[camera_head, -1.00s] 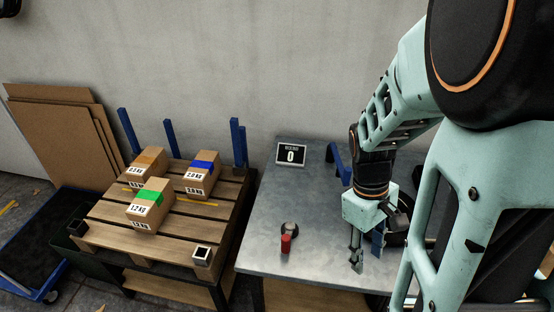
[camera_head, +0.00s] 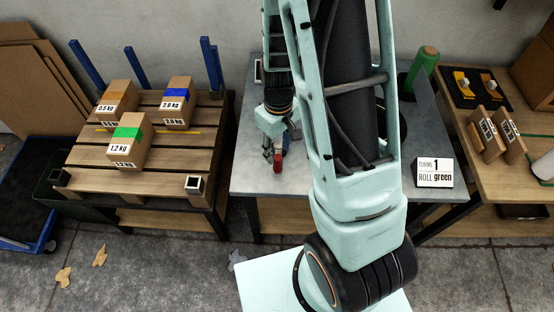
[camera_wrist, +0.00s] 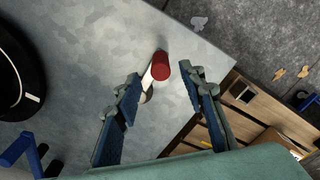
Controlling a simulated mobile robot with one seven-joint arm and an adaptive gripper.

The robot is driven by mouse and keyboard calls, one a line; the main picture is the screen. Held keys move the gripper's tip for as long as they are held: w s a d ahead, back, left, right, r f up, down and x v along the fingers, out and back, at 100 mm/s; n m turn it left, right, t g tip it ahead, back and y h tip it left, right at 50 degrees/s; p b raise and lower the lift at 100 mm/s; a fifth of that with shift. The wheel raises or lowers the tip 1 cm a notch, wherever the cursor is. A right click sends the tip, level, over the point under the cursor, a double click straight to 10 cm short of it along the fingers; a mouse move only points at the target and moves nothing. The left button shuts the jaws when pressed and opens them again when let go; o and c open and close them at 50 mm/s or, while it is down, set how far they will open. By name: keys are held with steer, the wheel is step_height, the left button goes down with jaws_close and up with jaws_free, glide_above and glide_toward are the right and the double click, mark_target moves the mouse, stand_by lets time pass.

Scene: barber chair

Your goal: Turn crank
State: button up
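The crank's red handle (camera_head: 277,161) stands on the grey metal table (camera_head: 244,180), left of my arm, which hides much of the table. In the wrist view the red handle (camera_wrist: 160,66) shows with a pale grey stem and crank end beneath it. My gripper (camera_wrist: 161,80) is open, its two blue-padded fingers on either side of the handle, with visible gaps. My gripper (camera_head: 284,138) is close to the handle in the head view, its fingers small and partly hidden. A sign (camera_head: 435,172) reads "TURNS 1, ROLL green".
A pallet (camera_head: 150,182) with several labelled boxes stands to the left. A green roll (camera_head: 424,62) stands upright at the right. A wooden table (camera_head: 510,190) with several items is further right. In the wrist view, a black round object (camera_wrist: 18,75) and blue bracket (camera_wrist: 18,148) lie left.

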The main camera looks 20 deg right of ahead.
mark_target(278, 157)
steer(key=shift+f, duration=3.1)
jaws_close()
